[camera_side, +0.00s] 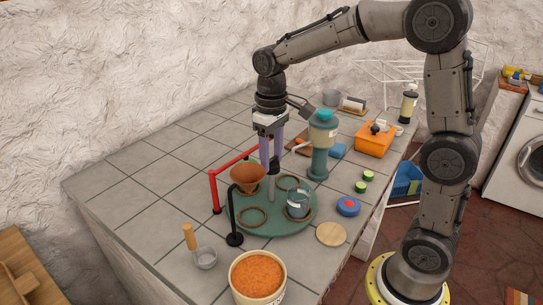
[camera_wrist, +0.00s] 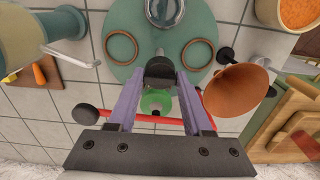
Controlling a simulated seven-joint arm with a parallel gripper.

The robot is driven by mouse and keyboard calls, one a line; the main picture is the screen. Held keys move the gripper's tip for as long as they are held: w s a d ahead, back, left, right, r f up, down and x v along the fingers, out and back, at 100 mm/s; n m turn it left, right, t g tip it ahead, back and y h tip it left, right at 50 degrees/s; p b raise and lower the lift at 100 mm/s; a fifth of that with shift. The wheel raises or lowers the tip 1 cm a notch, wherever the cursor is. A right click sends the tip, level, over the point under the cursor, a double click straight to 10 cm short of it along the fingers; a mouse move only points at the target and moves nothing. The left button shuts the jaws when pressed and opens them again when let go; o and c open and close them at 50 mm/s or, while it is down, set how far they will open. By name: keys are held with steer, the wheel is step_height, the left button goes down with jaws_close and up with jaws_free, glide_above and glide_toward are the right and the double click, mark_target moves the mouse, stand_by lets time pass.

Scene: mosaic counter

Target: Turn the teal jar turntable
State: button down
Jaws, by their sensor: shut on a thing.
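The teal turntable (camera_side: 285,225) lies flat on the tiled counter, with brown rings on its top. It also shows in the wrist view (camera_wrist: 120,70). A glass jar (camera_side: 298,205) stands in one ring at its front right; the jar is partly cut off in the wrist view (camera_wrist: 165,10). My gripper (camera_side: 271,175) points down over the turntable, its purple fingers shut on the top of the upright grey post (camera_side: 271,190). In the wrist view the fingertips (camera_wrist: 160,78) meet at the post's dark top. A green round thing (camera_wrist: 155,102) shows between the fingers; I cannot tell what it is.
A brown funnel (camera_side: 248,174) on a black stand overhangs the turntable's left side. A red rail (camera_side: 214,190) stands behind it, and a teal dispenser (camera_side: 319,160) at the back right. A tub of orange grains (camera_side: 258,275) stands in front. The counter's left is clear.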

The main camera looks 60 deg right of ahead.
steer(key=shift+r+m, duration=0.15)
steer(key=shift+m, duration=4.45)
steer(key=shift+w+m, duration=0.1)
steer(key=shift+m, duration=4.3)
steer(key=c, duration=0.6)
jaws_free()
